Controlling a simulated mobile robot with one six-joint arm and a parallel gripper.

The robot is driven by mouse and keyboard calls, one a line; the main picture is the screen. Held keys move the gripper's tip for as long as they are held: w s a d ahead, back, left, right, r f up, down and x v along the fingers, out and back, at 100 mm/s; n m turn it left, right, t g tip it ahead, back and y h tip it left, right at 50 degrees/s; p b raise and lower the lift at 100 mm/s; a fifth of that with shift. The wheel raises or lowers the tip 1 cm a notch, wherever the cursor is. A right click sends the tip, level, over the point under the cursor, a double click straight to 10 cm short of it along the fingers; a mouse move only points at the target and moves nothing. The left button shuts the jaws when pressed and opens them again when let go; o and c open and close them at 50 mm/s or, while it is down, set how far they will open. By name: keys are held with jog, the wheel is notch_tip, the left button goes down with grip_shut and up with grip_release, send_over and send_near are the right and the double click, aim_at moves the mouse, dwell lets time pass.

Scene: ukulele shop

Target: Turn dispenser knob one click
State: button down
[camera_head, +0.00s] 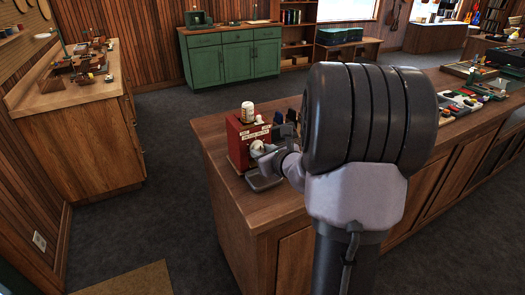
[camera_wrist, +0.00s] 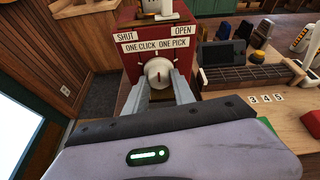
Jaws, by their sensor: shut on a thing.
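The dispenser (camera_head: 240,140) is a red box on the near left end of the wooden counter, with a white cylinder on top. In the wrist view its front (camera_wrist: 128,62) carries labels reading SHUT, OPEN and ONE CLICK ONE PICK. The round white knob (camera_wrist: 158,72) is on that front below the labels, its pointer ridge near upright. My gripper (camera_wrist: 159,86) is shut on the knob, one finger on each side. In the head view my gripper (camera_head: 262,152) reaches the dispenser front from the right, and my arm hides part of the counter.
A small fretboard piece (camera_wrist: 235,77) and a dark device (camera_wrist: 222,52) lie right of the dispenser. Number tags (camera_wrist: 266,98) and a red block (camera_wrist: 312,122) are on the counter (camera_head: 225,195). A green cabinet (camera_head: 232,58) stands behind, with open floor between.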

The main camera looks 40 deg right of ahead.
jog(key=m+p, duration=0.1)
jog(key=p, duration=0.1)
jog(key=shift+r+y+p, duration=0.3)
jog(key=shift+r+y, duration=0.05)
jog(key=shift+y, duration=0.05)
jog(key=m+y+p, duration=0.1)
jog(key=m+p, duration=0.1)
jog(key=p, duration=0.2)
jog(key=shift+d+m+t+y, duration=0.15)
jog(key=shift+m+t+y, duration=0.15)
jog(key=shift+t, duration=0.1)
jog(key=m+p, duration=0.1)
jog(key=m+t+y+p, duration=0.1)
jog(key=m+y+p, duration=0.1)
jog(key=m+p, duration=0.1)
jog(key=shift+d+f+t, duration=0.15)
jog(key=shift+f+t, duration=0.1)
jog(key=shift+t, duration=0.05)
jog(key=c, duration=1.1)
grip_release()
jog(key=shift+r, duration=0.1)
jog(key=shift+o, duration=0.2)
jog(key=shift+w+f, duration=0.25)
jog(key=shift+f, duration=0.05)
jog(key=p+v, duration=0.2)
jog(key=v, duration=1.5)
jog(key=shift+s+d+p, duration=0.15)
jog(key=shift+s+p, duration=0.05)
jog(key=shift+p, duration=0.2)
